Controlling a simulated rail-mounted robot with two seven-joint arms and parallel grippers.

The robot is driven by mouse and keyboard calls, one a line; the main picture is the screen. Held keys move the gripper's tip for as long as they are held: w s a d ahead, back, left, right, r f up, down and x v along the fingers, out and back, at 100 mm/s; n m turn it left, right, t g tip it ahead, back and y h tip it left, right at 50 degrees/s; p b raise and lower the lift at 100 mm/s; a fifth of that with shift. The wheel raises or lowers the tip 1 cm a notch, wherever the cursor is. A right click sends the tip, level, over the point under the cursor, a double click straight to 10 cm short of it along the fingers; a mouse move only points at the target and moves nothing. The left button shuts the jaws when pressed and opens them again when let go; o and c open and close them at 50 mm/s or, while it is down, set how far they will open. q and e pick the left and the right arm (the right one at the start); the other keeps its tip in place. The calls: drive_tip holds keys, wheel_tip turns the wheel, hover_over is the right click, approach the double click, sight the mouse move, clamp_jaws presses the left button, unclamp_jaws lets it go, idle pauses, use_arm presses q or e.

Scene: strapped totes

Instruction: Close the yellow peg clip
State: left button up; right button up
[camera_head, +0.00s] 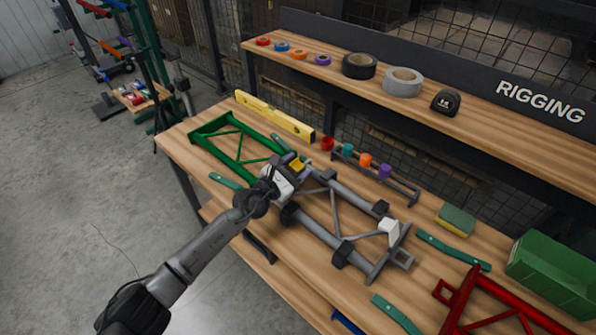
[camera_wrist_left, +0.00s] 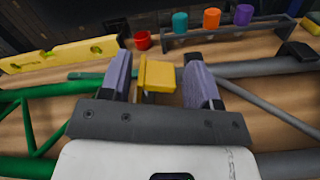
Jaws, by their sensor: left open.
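The yellow peg clip (camera_wrist_left: 158,75) is in the left wrist view, between the two purple-grey fingers of my left gripper (camera_wrist_left: 160,82). It looks like a yellow block with a raised plate on its left side. The fingers stand apart on either side of it, with a visible gap to its right. In the head view my left gripper (camera_head: 290,172) is over the left end of the grey frame (camera_head: 335,215), and a little yellow of the clip (camera_head: 297,163) shows beside it. The clip's lower part is hidden by the gripper. My right gripper is not in view.
A yellow level (camera_head: 273,116) lies along the bench's back. A rack of coloured pegs (camera_head: 375,173) stands behind the grey frame, with a red cup (camera_head: 327,143) at its left. A green frame (camera_head: 235,150) is left, a red frame (camera_head: 490,305) right. A shelf (camera_head: 430,98) overhangs behind.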

use_arm(q)
drive_tip(key=shift+w+d, duration=0.3)
drive_tip(key=shift+w, duration=0.05)
drive_tip(key=c, duration=0.8)
drive_tip(key=shift+c, duration=0.2)
drive_tip(key=shift+w+r, duration=0.1)
drive_tip(key=n, duration=0.2)
drive_tip(key=shift+w+a+r+n, duration=0.25)
drive_tip(key=shift+a+r+n, duration=0.05)
drive_tip(key=shift+a+r, duration=0.1)
drive_tip(key=shift+w+a+r+n+p, duration=0.15)
drive_tip(key=shift+w+a+n+p, duration=0.2)
drive_tip(key=shift+n, duration=0.7)
drive_tip(key=shift+w+a+r+n+p, duration=0.15)
drive_tip(key=shift+w+a+n+p, duration=0.15)
drive_tip(key=shift+n, duration=0.75)
drive_tip(key=shift+a, duration=0.1)
